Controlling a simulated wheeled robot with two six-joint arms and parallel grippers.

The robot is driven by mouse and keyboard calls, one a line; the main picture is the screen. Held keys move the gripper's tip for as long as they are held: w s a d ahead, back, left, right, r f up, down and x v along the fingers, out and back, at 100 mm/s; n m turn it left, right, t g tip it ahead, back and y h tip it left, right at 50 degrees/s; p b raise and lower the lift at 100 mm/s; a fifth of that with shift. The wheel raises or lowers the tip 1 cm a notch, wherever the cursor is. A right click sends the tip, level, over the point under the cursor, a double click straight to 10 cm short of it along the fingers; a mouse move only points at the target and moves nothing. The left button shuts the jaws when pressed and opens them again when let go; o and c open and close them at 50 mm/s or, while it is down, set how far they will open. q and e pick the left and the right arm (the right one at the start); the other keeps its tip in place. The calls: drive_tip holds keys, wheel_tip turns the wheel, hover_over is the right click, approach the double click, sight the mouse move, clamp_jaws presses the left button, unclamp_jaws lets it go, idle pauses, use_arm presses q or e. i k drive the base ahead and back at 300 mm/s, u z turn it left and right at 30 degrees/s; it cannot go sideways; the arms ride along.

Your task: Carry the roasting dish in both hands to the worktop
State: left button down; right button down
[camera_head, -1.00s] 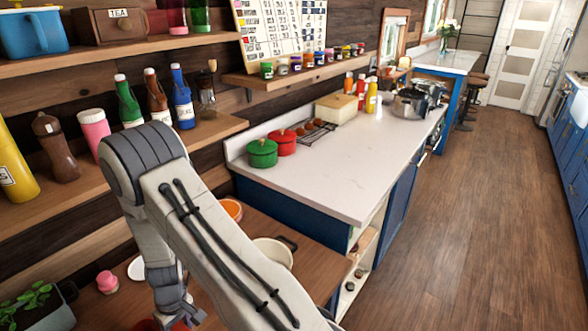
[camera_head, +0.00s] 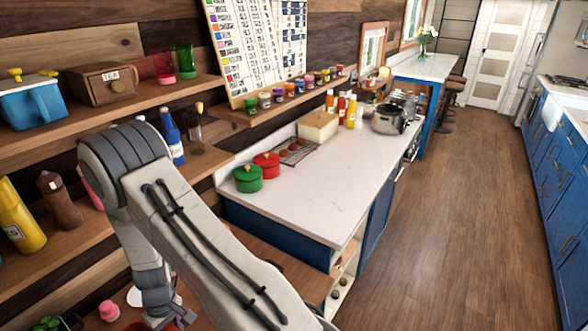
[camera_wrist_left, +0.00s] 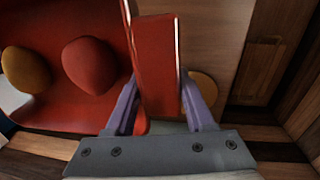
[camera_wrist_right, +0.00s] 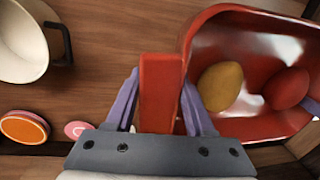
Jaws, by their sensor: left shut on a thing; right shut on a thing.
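The red roasting dish (camera_wrist_left: 60,108) fills the left of the left wrist view. It also shows in the right wrist view (camera_wrist_right: 228,45), at upper right. A yellow-brown rounded item (camera_wrist_right: 220,86) and a red rounded item (camera_wrist_right: 287,88) lie in it. My left gripper (camera_wrist_left: 157,88) is shut on one red handle of the dish. My right gripper (camera_wrist_right: 160,84) is shut on the other red handle. The dish is mostly outside the head view. The white worktop (camera_head: 325,190) is clear across its near part. I cannot tell the height of the dish.
A green pot (camera_head: 248,179) and a red pot (camera_head: 267,165) stand at the worktop's left edge, beside a rack (camera_head: 297,152). A steel cooker (camera_head: 388,119) stands farther back. A cream pot (camera_wrist_right: 22,45) is near my right gripper. The wooden floor (camera_head: 450,220) is open at right.

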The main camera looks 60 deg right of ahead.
sight(358, 158)
drive_tip(key=z, duration=0.55)
drive_tip(key=k, duration=1.2)
drive_tip(key=z, duration=1.2)
drive_tip(key=i, duration=0.7)
drive_tip(key=z, duration=0.9)
drive_tip(key=i, duration=0.9)
drive_tip(key=z, duration=0.4)
drive_tip(key=i, duration=1.9)
drive_tip(key=u, duration=0.65)
drive_tip(key=i, duration=0.7)
drive_tip(key=u, duration=1.05)
drive_tip(key=i, duration=0.5)
drive_tip(key=u, duration=0.55)
